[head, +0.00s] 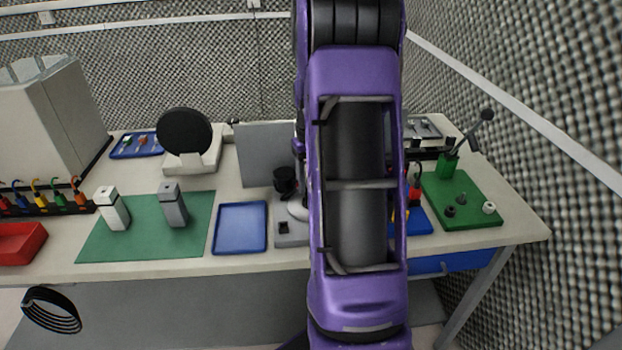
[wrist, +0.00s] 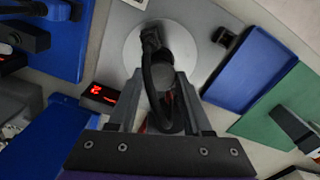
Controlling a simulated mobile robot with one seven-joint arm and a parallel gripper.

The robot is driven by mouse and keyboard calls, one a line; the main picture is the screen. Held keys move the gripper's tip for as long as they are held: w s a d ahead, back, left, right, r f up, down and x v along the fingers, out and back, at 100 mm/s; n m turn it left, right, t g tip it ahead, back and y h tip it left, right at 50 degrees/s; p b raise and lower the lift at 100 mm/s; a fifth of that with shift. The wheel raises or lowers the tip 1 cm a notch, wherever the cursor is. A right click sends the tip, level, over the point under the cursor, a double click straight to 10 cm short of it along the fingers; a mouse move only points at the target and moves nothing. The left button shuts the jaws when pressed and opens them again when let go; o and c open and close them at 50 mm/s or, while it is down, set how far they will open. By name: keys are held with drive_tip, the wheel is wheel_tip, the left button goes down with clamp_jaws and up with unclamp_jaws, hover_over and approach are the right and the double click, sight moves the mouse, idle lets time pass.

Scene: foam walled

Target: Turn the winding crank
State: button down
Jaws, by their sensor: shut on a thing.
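The winding crank (wrist: 151,42) is a dark arm and grip over a pale round disc (wrist: 133,52), on a grey base plate (wrist: 196,12) in the wrist view. My gripper (wrist: 160,82) is shut on the crank's dark grip, with one finger on each side. The fingers and the black arm partly hide the grip. In the head view my arm covers most of the crank.
A blue tray (head: 240,228) and a green mat (head: 145,240) with two upright blocks lie left of the base. A small red-lit display (wrist: 104,95) sits near the disc. A green board (head: 470,212) with a lever stands at the right. A grey panel (head: 262,150) stands behind.

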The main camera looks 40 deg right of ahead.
drive_tip(key=shift+n, duration=2)
drive_tip(key=shift+n+p, duration=0.3)
drive_tip(key=shift+n, duration=13.9)
drive_tip(key=shift+n, duration=0.6)
